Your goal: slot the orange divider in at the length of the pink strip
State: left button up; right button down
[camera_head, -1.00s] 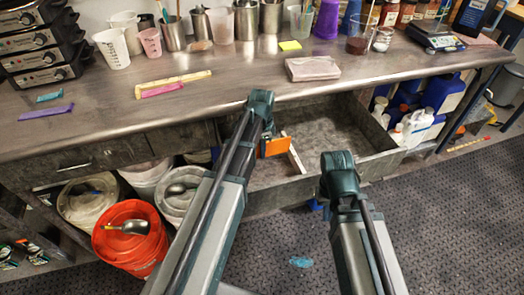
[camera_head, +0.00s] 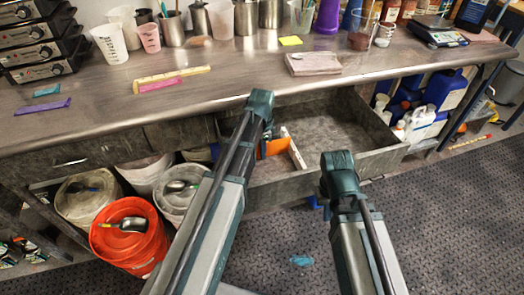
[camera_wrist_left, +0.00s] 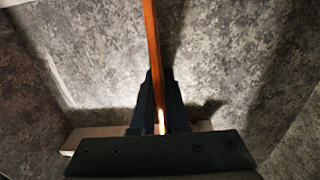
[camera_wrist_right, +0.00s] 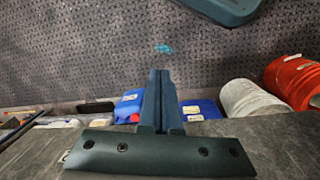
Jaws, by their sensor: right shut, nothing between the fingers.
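The orange divider (camera_head: 275,148) is in the open drawer (camera_head: 375,165), near a pale bar (camera_head: 296,155). My left gripper (camera_head: 265,128) is over the drawer. In the left wrist view its fingers (camera_wrist_left: 160,105) are shut on the orange divider (camera_wrist_left: 151,40), which runs roughly crosswise to the pale bar (camera_wrist_left: 95,133). The divider's lower edge is hidden, so I cannot tell whether it is seated. The pink strip (camera_head: 160,86) lies on the bench beside a yellow strip (camera_head: 172,76). My right gripper (camera_head: 338,178) is shut and empty by the drawer front; it also shows in the right wrist view (camera_wrist_right: 160,80).
Buckets, including an orange one (camera_head: 130,235), stand under the bench left of the drawer. Blue and white jugs (camera_head: 425,115) stand to its right. A purple strip (camera_head: 43,105) and a grey-pink block (camera_head: 312,63) lie on the bench. The drawer's right part is clear.

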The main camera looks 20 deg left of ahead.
pick_arm(q)
jog(key=o, duration=0.4)
jog(key=shift+r, duration=0.1)
notch_tip(320, 180, up, 14)
jog(key=p, duration=1.3)
jog(key=shift+p, duration=0.4)
jog(key=shift+f, duration=0.2)
jog(key=s+d+r+n+p, duration=0.1)
jog(key=s+d+n, duration=0.2)
jog(key=s+d, duration=0.3)
jog(key=s+d+r+n+y+p, duration=0.1)
jog(key=s+d+n, duration=0.3)
jog(key=s+d, duration=0.3)
jog(key=s, duration=0.5)
jog(key=shift+s+d+r, duration=0.15)
jog(key=shift+d+r, duration=0.05)
jog(key=shift+r, duration=0.15)
